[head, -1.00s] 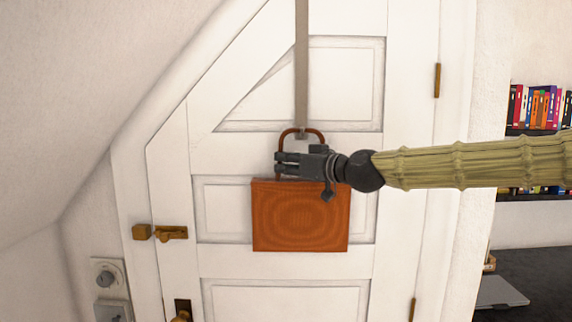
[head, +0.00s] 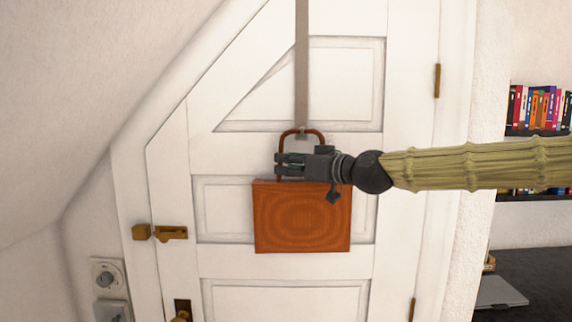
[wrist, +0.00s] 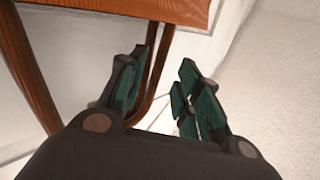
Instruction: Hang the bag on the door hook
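The orange-brown bag (head: 302,218) hangs upright in front of the door, its face toward me. Its brown handle (head: 302,131) loops up to the lower end of the grey strap-like door hook (head: 302,80); the handle's top overlaps the hook's tip, but I cannot tell exactly how it sits on it. My gripper (head: 285,165) reaches in from the right, across the handle just above the bag. In the wrist view its fingers (wrist: 160,90) stand apart, with part of the handle (wrist: 158,75) between them, nearer the left finger. The bag's edge (wrist: 150,8) shows at the top.
The white panelled door (head: 400,130) is shut under a sloped ceiling (head: 80,110). A brass latch (head: 172,232) and a wall switch (head: 106,276) are at left. At right are a bookshelf (head: 538,108) and a dark surface with a laptop (head: 499,292).

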